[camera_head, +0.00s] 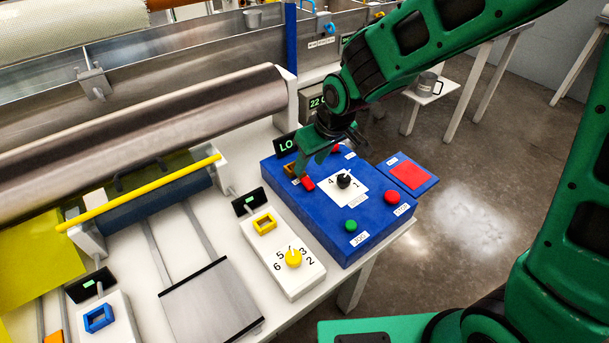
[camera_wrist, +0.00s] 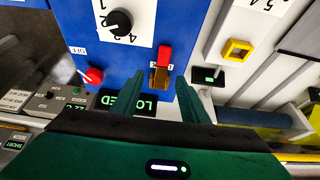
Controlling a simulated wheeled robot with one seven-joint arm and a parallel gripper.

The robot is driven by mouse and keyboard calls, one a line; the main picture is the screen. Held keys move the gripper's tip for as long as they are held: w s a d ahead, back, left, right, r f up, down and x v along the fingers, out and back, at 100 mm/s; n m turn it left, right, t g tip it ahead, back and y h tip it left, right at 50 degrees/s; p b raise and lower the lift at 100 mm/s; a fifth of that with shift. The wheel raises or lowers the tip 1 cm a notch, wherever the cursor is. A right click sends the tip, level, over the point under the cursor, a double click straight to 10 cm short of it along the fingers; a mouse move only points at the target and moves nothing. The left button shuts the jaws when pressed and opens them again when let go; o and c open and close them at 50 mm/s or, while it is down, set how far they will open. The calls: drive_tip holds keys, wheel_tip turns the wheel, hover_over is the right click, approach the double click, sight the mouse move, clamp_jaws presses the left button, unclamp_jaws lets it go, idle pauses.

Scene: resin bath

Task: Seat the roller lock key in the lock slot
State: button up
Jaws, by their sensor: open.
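The red key (camera_wrist: 165,54) shows on the blue control box, at the brass-coloured lock slot (camera_wrist: 159,78). In the head view the red key (camera_head: 308,184) is beside the orange-brown slot piece (camera_head: 290,170), partly hidden by my gripper. The red part overlaps the brass part in the wrist view; I cannot tell how deep it sits. My gripper (camera_wrist: 157,84) is open, with one finger either side of the brass piece and the red key just beyond the fingertips. It also shows over the box's back left in the head view (camera_head: 312,163).
A partly covered lock display (camera_wrist: 126,102) stands behind the slot. The steel roller (camera_head: 180,120) and yellow bar (camera_head: 140,193) lie left.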

sight(305, 177)
drive_tip(key=shift+x, duration=2.85)
drive_tip(key=shift+c, duration=0.6)
clamp_jaws()
